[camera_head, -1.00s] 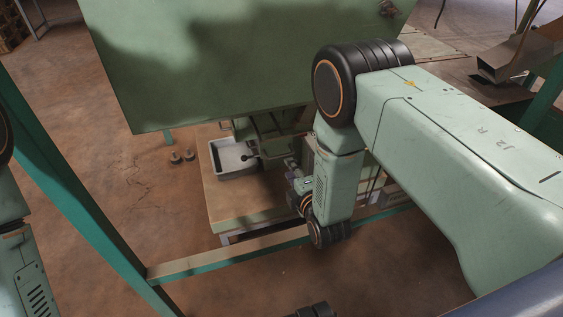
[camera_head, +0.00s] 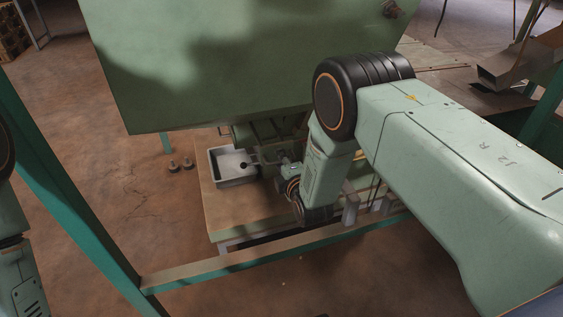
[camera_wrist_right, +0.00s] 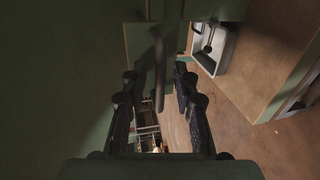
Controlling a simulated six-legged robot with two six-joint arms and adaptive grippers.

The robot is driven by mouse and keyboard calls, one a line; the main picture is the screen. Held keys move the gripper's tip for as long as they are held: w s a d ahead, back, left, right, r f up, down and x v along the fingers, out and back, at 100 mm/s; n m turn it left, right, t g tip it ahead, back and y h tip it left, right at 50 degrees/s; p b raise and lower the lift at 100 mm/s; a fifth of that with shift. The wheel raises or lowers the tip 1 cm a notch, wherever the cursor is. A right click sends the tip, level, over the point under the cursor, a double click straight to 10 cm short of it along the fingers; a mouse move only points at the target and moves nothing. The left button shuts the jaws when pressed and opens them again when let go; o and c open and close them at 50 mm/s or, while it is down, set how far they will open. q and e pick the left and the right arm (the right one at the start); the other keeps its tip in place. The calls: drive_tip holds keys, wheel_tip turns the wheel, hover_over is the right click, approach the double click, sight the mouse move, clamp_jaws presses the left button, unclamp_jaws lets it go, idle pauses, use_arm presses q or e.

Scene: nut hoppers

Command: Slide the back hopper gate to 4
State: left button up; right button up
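The green hopper (camera_head: 240,65) fills the upper middle of the head view, and its numbers cannot be read. Under it, a rod with a dark knob (camera_head: 243,165) shows against a grey tray (camera_head: 215,168). My right gripper (camera_head: 268,158) is under the hopper close to this rod, partly hidden by my wrist. In the right wrist view my right gripper (camera_wrist_right: 156,80) is open, its fingers apart on either side of a bar-like handle (camera_wrist_right: 159,70). Contact with the handle cannot be made out. My left gripper is out of view.
The tray sits on a wooden-topped stand (camera_head: 225,210). A green frame rail (camera_head: 270,250) crosses in front of it, and a green post (camera_head: 75,215) slants at left. A metal chute (camera_head: 520,65) stands at far right. Open floor lies left of the stand.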

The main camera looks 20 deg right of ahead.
clamp_jaws()
